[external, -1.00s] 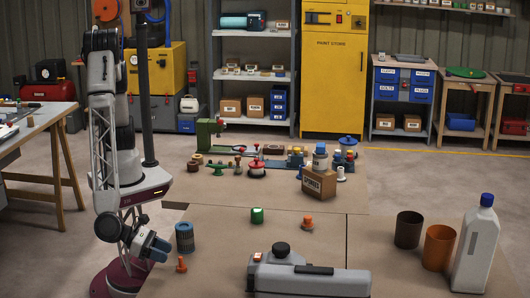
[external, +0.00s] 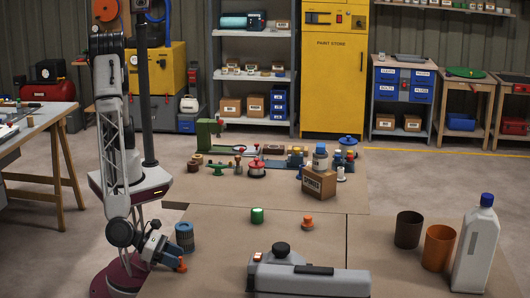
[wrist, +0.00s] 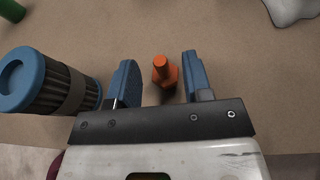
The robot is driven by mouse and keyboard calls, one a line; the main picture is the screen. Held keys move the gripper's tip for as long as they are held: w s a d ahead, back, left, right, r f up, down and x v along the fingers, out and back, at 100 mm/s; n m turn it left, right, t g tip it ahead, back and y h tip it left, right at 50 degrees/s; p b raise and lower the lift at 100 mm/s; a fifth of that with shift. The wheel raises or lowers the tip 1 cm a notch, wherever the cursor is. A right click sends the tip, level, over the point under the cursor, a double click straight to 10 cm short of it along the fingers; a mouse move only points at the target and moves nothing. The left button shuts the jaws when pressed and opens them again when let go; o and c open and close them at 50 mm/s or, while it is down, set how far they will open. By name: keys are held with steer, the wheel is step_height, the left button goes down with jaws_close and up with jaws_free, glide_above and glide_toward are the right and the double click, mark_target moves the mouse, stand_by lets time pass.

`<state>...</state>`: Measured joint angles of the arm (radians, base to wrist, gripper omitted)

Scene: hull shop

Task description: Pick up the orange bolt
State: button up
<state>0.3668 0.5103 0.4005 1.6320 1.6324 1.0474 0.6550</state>
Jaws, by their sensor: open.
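The orange bolt (external: 182,265) stands near the left front of the brown bench top. In the wrist view the bolt (wrist: 164,72) is between the two blue fingers of my gripper (wrist: 158,77), with a gap on each side. My gripper (external: 174,262) is open and low at the bench, around the bolt. In the external view the fingers partly cover the bolt. A second orange piece (external: 308,222) stands farther back, left of the bench seam.
A blue-and-dark ribbed cylinder (external: 184,237) stands close to my gripper; in the wrist view it (wrist: 45,82) is beside the left finger. A green piece (external: 257,215), a grey tool (external: 310,278), two cups (external: 439,248) and a white bottle (external: 476,250) stand farther right.

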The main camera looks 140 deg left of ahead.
mark_target(187, 267)
steer(key=shift+x, duration=2)
steer(key=shift+c, duration=0.4)
jaws_close()
